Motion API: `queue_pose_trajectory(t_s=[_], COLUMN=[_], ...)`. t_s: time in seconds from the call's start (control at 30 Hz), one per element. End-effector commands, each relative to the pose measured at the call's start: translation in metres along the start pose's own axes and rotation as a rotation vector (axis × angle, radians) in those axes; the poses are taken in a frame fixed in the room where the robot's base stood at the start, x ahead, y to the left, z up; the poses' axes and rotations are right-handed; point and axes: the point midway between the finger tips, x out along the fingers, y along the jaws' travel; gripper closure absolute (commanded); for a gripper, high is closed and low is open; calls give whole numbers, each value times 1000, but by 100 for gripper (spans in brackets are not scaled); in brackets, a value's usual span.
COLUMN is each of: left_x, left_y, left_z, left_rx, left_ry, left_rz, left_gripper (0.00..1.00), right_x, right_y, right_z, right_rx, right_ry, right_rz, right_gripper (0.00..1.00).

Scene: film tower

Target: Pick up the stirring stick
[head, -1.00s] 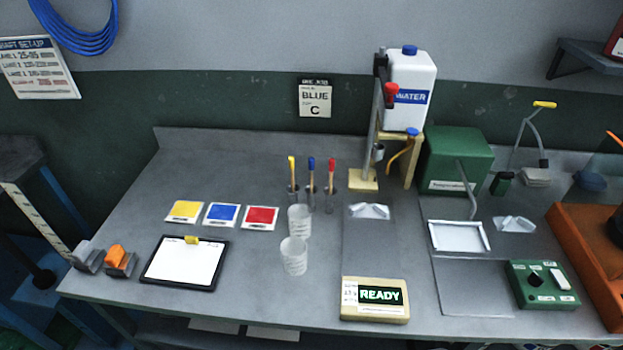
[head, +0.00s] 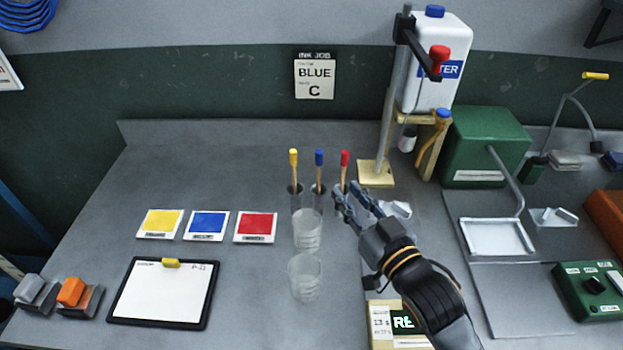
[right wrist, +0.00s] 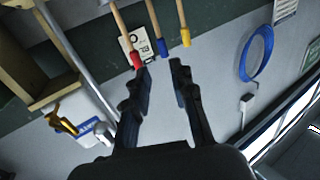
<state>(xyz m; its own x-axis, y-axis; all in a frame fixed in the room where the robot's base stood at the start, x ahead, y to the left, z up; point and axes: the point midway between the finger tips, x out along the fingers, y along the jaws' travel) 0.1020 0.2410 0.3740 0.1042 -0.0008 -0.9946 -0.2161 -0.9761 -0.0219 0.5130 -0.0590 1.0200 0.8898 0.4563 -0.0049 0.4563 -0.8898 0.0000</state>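Three stirring sticks with wooden shafts stand upright in holders at the back of the bench: one yellow-tipped (head: 294,158), one blue-tipped (head: 319,158) and one red-tipped (head: 344,158). My right gripper (head: 350,192) is open and empty, just in front of the red-tipped stick. Its fingers partly cover that stick's holder. In the right wrist view the red-tipped stick (right wrist: 136,59), blue-tipped stick (right wrist: 162,47) and yellow-tipped stick (right wrist: 185,36) lie beyond the open fingertips (right wrist: 161,70). I cannot tell whether a finger touches the red one. My left gripper is not in view.
Two clear cups (head: 305,277) stand in front of the sticks. A wall card (head: 315,78) reads BLUE and C. Yellow, blue and red cards (head: 256,227) and a clipboard (head: 125,305) lie left. A stand (head: 375,173) and water container (head: 450,40) are behind right. The back left is clear.

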Motion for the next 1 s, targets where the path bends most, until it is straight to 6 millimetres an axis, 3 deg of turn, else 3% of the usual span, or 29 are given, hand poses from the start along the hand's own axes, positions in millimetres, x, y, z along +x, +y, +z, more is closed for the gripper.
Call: queue_pose_trajectory(t_s=[0.33, 0.73, 1.0], left_x=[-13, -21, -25], left_y=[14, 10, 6], left_z=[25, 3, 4], left_rx=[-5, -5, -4], left_ry=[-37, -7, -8], left_rz=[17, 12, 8], left_gripper=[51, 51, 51], right_x=[65, 102, 127], right_y=[0, -3, -4], right_z=[-2, 0, 3], right_rx=[1, 0, 0], right_ry=[0, -1, -1], right_rz=[1, 1, 1], right_gripper=[75, 75, 75])
